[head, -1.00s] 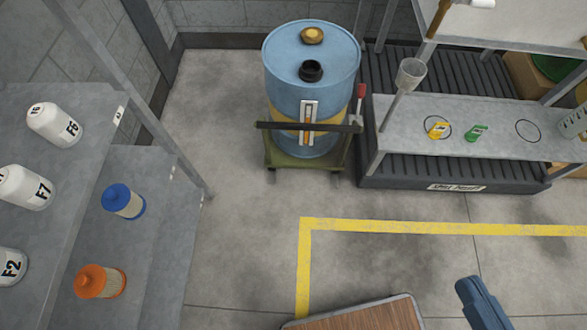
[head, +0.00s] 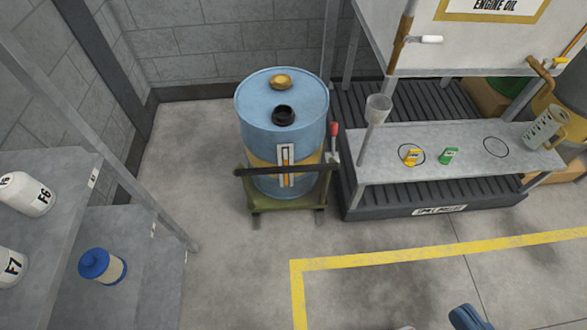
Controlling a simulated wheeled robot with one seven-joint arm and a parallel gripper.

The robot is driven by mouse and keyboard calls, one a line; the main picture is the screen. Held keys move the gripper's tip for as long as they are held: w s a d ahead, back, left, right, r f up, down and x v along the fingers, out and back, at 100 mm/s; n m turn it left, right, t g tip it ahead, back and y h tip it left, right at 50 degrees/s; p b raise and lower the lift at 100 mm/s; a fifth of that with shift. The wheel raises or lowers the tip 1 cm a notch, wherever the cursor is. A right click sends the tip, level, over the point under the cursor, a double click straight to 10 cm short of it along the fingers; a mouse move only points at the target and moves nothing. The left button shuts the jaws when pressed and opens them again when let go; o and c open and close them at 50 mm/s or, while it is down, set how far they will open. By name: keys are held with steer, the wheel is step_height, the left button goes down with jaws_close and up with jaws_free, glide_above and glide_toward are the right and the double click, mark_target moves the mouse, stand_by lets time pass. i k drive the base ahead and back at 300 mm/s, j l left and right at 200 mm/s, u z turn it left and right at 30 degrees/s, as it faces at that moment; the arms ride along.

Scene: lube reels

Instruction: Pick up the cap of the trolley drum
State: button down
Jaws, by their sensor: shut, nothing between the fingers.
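The trolley drum (head: 258,110) is a blue drum with a yellow band, standing upright on a green trolley (head: 288,204). A round brass-coloured cap (head: 281,81) is on its top, towards the back. A black round fitting (head: 283,115) sits on the top nearer the front; I cannot tell whether it is a cap or an open neck. My gripper is not in view; only a blue part of my arm shows at the bottom edge, well apart from the drum.
Shelves (head: 60,160) with white bottles and a blue-capped filter (head: 102,266) stand left. The floor (head: 215,270) before the drum is clear.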

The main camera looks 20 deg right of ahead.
mark_target(280, 82)
steer(key=i+j+z, duration=0.15)
steer(key=i+j, duration=0.2)
steer(key=i, duration=0.3)
steer(key=i+j+z, duration=0.2)
steer(key=i+j, duration=0.15)
steer(key=i, duration=0.25)
steer(key=i+j+z, duration=0.15)
steer(key=i+j, duration=0.35)
steer(key=i, duration=0.05)
